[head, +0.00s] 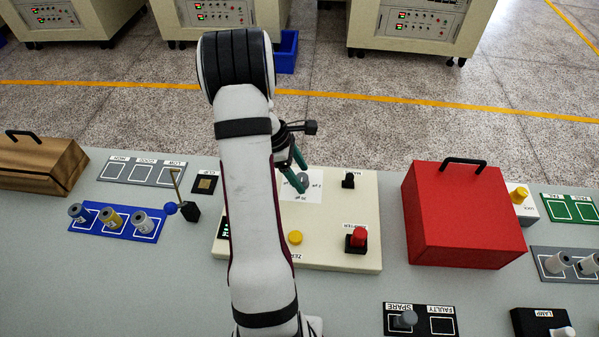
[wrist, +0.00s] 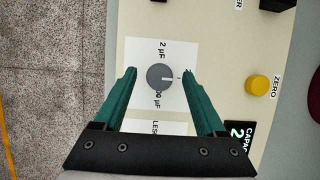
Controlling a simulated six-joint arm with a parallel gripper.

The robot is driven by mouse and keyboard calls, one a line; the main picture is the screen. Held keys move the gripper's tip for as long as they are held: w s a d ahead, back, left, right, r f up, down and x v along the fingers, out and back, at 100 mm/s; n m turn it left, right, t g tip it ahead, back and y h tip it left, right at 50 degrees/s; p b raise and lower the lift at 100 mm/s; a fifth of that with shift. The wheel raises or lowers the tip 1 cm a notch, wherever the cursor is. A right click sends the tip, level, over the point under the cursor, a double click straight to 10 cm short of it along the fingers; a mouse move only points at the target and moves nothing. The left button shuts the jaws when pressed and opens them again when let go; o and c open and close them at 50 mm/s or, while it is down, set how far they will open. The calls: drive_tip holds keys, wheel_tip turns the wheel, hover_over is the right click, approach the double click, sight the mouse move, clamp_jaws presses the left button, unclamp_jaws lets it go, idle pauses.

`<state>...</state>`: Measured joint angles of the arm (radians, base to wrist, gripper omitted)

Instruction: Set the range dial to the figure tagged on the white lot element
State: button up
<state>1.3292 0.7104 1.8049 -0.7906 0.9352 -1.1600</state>
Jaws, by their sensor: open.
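The range dial is a round grey knob (wrist: 160,77) on a white label card (wrist: 138,62); its light pointer line faces right in the wrist view. The card reads "2 µF" on one side and a partly hidden µF figure on the other. My gripper (wrist: 160,71) is open, with one green finger on each side of the dial; contact cannot be told. In the head view my gripper (head: 296,180) is over the dial (head: 303,181). A whitish cylinder (head: 141,219), perhaps the white lot element, stands in the blue tray; its tag is unreadable.
The cream panel (head: 335,255) carries a yellow ZERO button (head: 295,237), a red knob (head: 359,236) and a black switch (head: 348,180). A display (wrist: 237,129) shows 2. A red box (head: 465,215) stands to the right. The blue tray (head: 103,230) is left, beside a lever (head: 189,211).

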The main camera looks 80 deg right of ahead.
drive_tip(key=shift+c, duration=0.3)
clamp_jaws()
idle(0.3)
drive_tip(key=m, duration=0.2)
drive_tip(key=m+y, duration=0.1)
drive_tip(key=m, duration=0.1)
drive_tip(key=shift+d+y, duration=0.15)
drive_tip(key=shift+y, duration=0.15)
drive_tip(key=m+t+y, duration=0.1)
drive_tip(key=m, duration=0.3)
drive_tip(key=shift+d+m, duration=0.1)
drive_tip(key=shift+m, duration=0.2)
drive_tip(key=m, duration=0.2)
drive_tip(key=m+t+y, duration=0.1)
drive_tip(key=m, duration=0.1)
drive_tip(key=shift+s+m+t, duration=0.15)
drive_tip(key=shift+m+t, duration=0.15)
drive_tip(key=shift+s+m+t+y, duration=0.15)
drive_tip(key=shift+m+t, duration=0.25)
drive_tip(key=shift+m, duration=0.7)
drive_tip(key=shift+w+m+t+y, duration=0.1)
drive_tip(key=shift+m+t+y, duration=0.25)
drive_tip(key=shift+m, duration=0.75)
